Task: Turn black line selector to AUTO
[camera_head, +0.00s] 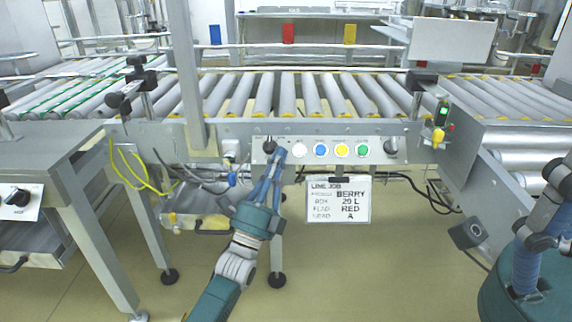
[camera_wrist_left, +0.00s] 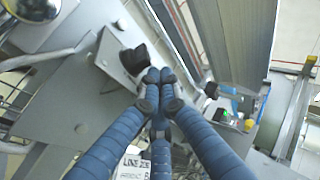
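The black line selector (camera_head: 269,146) is a knob at the left end of the grey button panel (camera_head: 325,151); in the left wrist view a black knob (camera_wrist_left: 135,58) stands out from a grey plate. My left gripper (camera_head: 279,152) reaches up to the panel, just right of and below this knob. In the left wrist view its blue fingers (camera_wrist_left: 158,82) come together, tips close beside the knob; contact cannot be told. The knob's markings are not readable. My right gripper (camera_head: 540,242) is partly cut off at the right edge, away from the panel; its opening is unclear.
A job sign (camera_head: 338,199) hangs below. The roller conveyor (camera_head: 300,95) runs behind. Yellow cables (camera_head: 135,170) hang at left.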

